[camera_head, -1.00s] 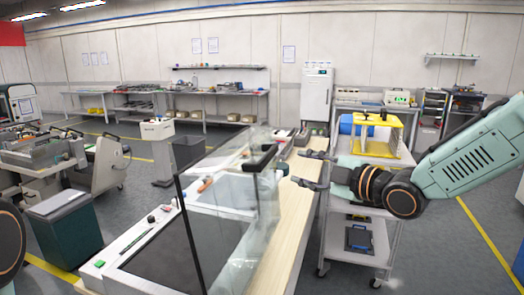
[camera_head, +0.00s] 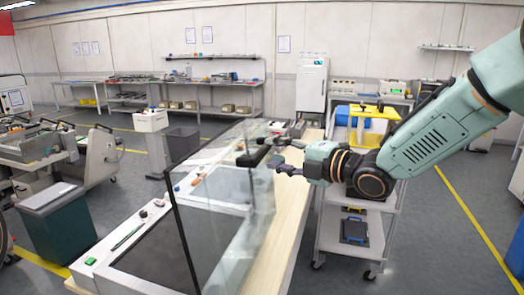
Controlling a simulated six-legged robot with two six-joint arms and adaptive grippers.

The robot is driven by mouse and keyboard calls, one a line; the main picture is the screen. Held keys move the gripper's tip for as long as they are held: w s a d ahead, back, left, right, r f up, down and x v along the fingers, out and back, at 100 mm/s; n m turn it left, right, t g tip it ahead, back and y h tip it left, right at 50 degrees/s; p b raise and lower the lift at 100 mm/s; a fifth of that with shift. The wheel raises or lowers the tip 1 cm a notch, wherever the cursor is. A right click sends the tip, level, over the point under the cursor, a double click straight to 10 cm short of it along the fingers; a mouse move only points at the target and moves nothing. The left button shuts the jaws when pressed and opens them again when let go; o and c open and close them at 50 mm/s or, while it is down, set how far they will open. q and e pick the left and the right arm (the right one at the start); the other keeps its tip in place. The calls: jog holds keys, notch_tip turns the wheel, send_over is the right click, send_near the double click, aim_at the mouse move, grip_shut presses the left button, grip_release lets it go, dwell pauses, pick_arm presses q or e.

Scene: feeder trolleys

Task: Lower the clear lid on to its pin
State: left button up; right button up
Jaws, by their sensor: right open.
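The clear lid (camera_head: 222,225) is a see-through panel with a dark edge, standing raised and tilted over the long bench unit in the middle. A black block (camera_head: 254,157) sits at its upper edge. My right gripper (camera_head: 279,155) comes in from the right with its fingers apart. Its fingertips are just right of the black block, one higher and one lower. I cannot tell whether they touch it. The gripper holds nothing that I can see. The pin cannot be made out clearly. My left gripper is out of view.
The bench unit has a white frame (camera_head: 112,240), dark recessed panels and small items along its edge. A pale wooden strip (camera_head: 290,205) runs along its right side. A grey trolley (camera_head: 335,236) stands under my right arm. A dark green bin (camera_head: 62,235) stands at left.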

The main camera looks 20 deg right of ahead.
aim_at(266, 150)
jog(key=x, duration=0.3)
jog(key=shift+w, duration=0.2)
jog(key=shift+w+a+r, duration=0.1)
jog(key=shift+w+a, duration=0.2)
jog(key=shift+a, duration=0.15)
jog(key=shift+w, duration=0.35)
jog(key=shift+s, duration=0.3)
jog(key=c, duration=0.6)
jog(key=shift+w, duration=0.1)
grip_shut()
jog(key=shift+d, duration=0.1)
